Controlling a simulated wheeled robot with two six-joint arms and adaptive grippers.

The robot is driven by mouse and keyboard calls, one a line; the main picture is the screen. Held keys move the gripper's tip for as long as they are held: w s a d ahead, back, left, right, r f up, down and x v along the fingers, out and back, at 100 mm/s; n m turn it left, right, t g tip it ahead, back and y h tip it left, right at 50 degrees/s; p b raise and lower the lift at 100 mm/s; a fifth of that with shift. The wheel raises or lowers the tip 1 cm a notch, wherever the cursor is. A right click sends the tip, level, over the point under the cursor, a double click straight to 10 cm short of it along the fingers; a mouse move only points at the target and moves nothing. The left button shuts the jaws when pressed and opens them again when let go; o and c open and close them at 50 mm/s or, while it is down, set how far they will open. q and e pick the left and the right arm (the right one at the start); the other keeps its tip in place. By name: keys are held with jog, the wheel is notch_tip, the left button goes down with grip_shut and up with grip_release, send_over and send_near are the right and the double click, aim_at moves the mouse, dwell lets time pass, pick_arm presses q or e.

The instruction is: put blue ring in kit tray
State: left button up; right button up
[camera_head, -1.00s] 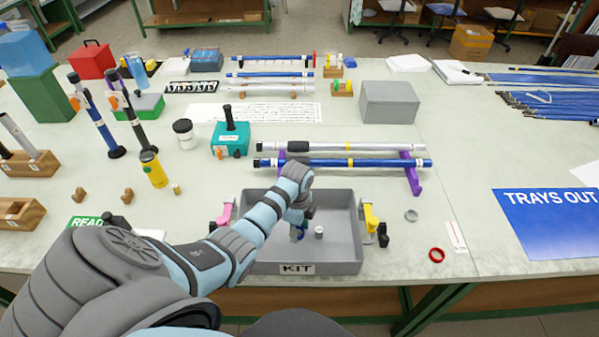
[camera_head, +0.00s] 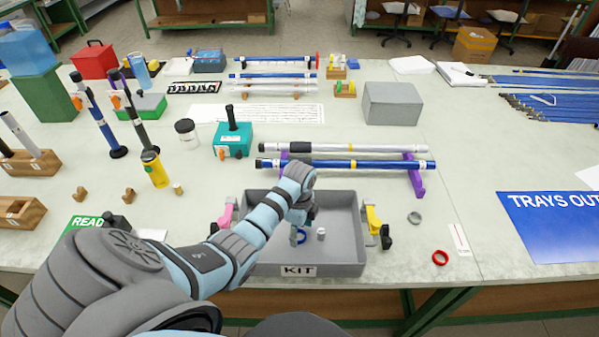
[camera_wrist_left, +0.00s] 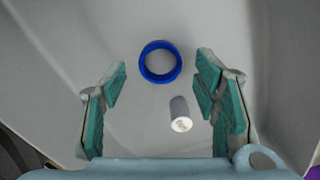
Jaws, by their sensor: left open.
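The blue ring (camera_head: 302,238) lies on the floor of the grey kit tray (camera_head: 340,246), which has a KIT label on its front wall. My left gripper (camera_head: 296,230) is over the tray, pointing down. In the wrist view its two teal-padded fingers are spread wide on either side of the ring, apart from it. A small grey cylinder (camera_wrist_left: 181,115) lies close to the ring, also in the tray. My right gripper is not in view.
A red ring (camera_head: 440,257) and a grey ring (camera_head: 414,218) lie on the table right of the tray. Pink (camera_head: 226,214) and yellow (camera_head: 374,220) clamp-like pieces stand at the tray's sides. Behind it, rods rest on purple supports (camera_head: 416,178).

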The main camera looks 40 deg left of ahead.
aim_at(299, 238)
pick_arm(q)
notch_tip(299, 238, up, 11)
jog(key=p, duration=0.1)
jog(key=shift+p, duration=0.3)
jog(key=shift+f, duration=0.15)
